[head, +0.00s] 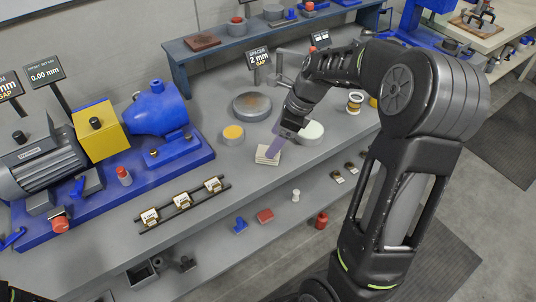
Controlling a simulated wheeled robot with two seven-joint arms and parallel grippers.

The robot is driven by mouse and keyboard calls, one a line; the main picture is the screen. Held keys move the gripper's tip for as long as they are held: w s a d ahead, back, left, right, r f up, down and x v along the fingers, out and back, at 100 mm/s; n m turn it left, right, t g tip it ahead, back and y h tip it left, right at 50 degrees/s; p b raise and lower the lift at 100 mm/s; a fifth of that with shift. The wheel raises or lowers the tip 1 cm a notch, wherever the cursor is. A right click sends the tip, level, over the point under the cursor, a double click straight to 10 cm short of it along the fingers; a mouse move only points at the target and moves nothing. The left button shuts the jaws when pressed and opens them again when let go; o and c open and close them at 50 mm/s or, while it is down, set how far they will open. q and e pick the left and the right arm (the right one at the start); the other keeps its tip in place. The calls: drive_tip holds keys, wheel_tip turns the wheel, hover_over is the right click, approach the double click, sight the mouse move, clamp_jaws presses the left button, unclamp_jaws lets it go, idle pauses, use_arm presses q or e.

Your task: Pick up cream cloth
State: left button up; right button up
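The cream cloth (267,157) looks like a small, folded, layered pad on the grey bench top, near its front edge and in the middle of the head view. My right arm comes in from the right. Its gripper (274,148) points down and to the left, with its purplish finger end at the cloth's upper right edge. The fingers overlap each other in this view, so I cannot tell whether they are open, shut or touching the cloth. My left gripper is out of view.
A yellow-topped round tin (233,134), a pale green-topped round container (310,131) and a grey disc (252,106) stand close around the cloth. A blue motor rig (165,110) fills the bench's left. A lower shelf holds small parts, including a red block (265,216).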

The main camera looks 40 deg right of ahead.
drive_tip(key=x, duration=0.5)
drive_tip(key=shift+p, duration=0.3)
drive_tip(key=shift+c, duration=0.5)
clamp_jaws()
wheel_tip(320, 180, up, 10)
idle(0.8)
idle(0.8)
